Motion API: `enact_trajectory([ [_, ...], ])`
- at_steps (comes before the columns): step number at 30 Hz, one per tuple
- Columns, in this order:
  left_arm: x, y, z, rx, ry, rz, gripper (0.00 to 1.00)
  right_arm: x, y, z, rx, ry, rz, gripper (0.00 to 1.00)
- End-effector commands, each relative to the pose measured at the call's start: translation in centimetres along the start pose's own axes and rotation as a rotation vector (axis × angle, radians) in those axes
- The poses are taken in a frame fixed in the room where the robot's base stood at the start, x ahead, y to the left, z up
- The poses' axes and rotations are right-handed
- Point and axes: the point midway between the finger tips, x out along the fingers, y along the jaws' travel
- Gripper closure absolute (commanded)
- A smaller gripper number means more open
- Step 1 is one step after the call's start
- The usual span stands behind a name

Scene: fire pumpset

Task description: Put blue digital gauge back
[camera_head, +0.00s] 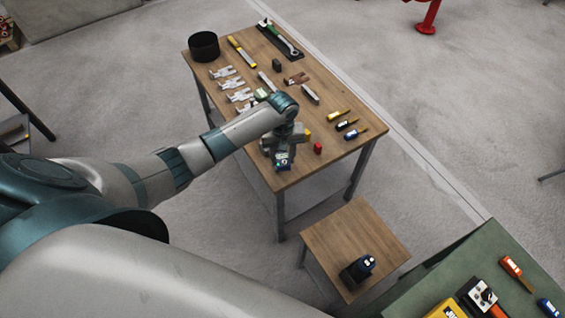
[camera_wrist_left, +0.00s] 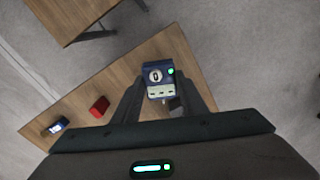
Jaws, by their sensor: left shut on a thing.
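The blue digital gauge (camera_head: 283,161) is a small blue block with a pale face, at the near edge of the wooden table (camera_head: 330,165). I cannot tell whether the gauge touches the tabletop. My right gripper is not in view.
A red block (camera_head: 318,148) and several screwdrivers (camera_head: 347,125) lie right of the gripper. A black bowl (camera_head: 204,46), grey clamps (camera_head: 228,84) and a wrench (camera_head: 280,37) lie farther back. A small stool (camera_head: 340,235) holds a dark device (camera_head: 357,271). A green bench (camera_head: 480,262) stands lower right.

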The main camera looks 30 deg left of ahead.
Motion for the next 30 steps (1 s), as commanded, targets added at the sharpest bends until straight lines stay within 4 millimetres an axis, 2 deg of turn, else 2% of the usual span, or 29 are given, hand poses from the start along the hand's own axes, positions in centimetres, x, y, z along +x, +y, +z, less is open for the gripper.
enact_trajectory([
  [9,3.2,0.0,0.0,0.001,0.000,-0.001,1.00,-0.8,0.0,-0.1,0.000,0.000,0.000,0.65],
  [23,3.8,0.0,0.0,0.000,0.001,0.000,1.00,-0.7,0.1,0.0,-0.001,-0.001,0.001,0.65],
  [24,3.9,0.0,0.1,0.000,0.001,-0.001,0.56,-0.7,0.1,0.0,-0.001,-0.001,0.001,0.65],
  [26,3.9,0.0,0.1,0.001,0.001,-0.001,0.43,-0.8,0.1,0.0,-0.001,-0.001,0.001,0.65],
  [30,3.9,0.0,0.1,0.001,0.000,-0.001,0.43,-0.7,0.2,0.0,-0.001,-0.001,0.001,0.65],
])
